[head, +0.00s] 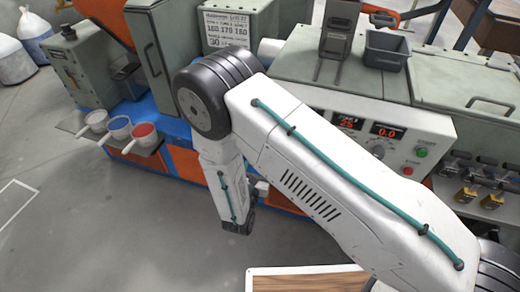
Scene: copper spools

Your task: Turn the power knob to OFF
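A white control panel (402,148) with red digital displays (386,131) is on the front of the grey-green machine, right of centre. A small dark knob (378,151) shows on it below the displays; its pointer and any OFF mark are too small to read. My white arm crosses in front of the machine and hides the panel's left part. Its forearm hangs down left of the panel, with a dark wrist end (239,224) low over the floor, well away from the knob. No gripper fingers can be made out, and nothing is seen held.
Green (421,152) and red buttons sit beside the knob. A dark bin (386,50) stands on the machine. Yellow-tipped levers (466,194) are at the right. Scoops with coloured pellets (143,131) stick out at the left. A wood-topped surface (310,283) is at the bottom.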

